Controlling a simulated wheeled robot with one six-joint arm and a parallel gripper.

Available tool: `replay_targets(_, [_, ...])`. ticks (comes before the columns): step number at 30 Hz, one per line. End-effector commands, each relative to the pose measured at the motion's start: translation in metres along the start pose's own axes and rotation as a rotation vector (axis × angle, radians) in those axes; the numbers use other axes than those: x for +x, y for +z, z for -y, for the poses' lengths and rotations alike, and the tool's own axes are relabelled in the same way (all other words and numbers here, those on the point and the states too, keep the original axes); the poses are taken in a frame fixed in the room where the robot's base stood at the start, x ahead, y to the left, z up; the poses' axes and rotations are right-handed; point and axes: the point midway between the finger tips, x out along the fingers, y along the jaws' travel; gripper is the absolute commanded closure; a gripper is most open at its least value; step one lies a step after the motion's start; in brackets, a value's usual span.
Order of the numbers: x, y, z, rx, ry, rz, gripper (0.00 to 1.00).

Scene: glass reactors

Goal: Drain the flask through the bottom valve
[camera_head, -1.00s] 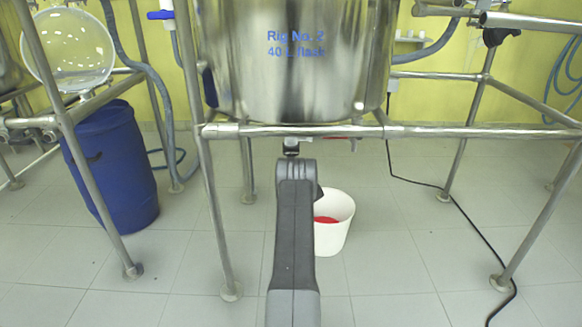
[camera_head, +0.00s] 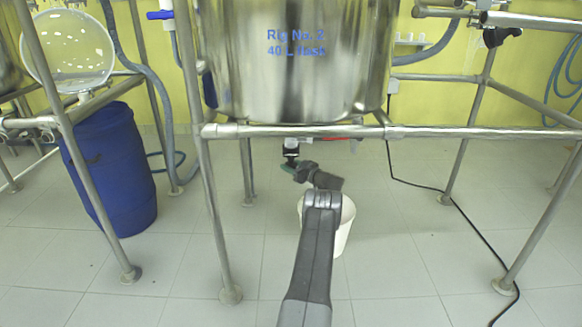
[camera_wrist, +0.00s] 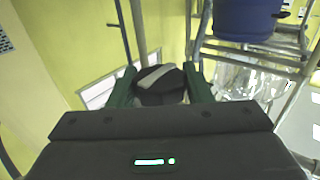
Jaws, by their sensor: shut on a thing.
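The steel flask (camera_head: 292,85), marked "Rig No. 2 40 L flask", hangs in its pipe frame in the head view. A small dark valve part (camera_head: 291,150) shows below its bottom. My gripper (camera_head: 290,166) is at this part, under the flask. In the wrist view the green fingers of my gripper (camera_wrist: 160,88) are shut on a dark round valve handle (camera_wrist: 171,94) with a pale bar across it. A white bucket (camera_head: 343,232) stands on the floor under the flask, partly hidden by my arm. Its contents are hidden.
The frame's front rail (camera_head: 440,132) crosses above my gripper. A black cable (camera_head: 425,185) lies on the floor at the right. Floor in front is mostly clear.

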Motion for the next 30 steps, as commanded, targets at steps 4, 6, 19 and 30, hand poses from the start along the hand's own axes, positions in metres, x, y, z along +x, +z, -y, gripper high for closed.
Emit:
replay_targets(4, [0.000,-0.001,0.000,-0.001,0.000,-0.001,0.53])
replay_targets(6, [0.000,-0.001,0.000,-0.001,0.000,-0.001,0.40])
replay_targets(19, [-0.015,-0.004,-0.001,0.002,0.003,0.002,0.40])
replay_targets(30, [-0.060,-0.002,-0.001,0.002,0.003,0.000,0.40])
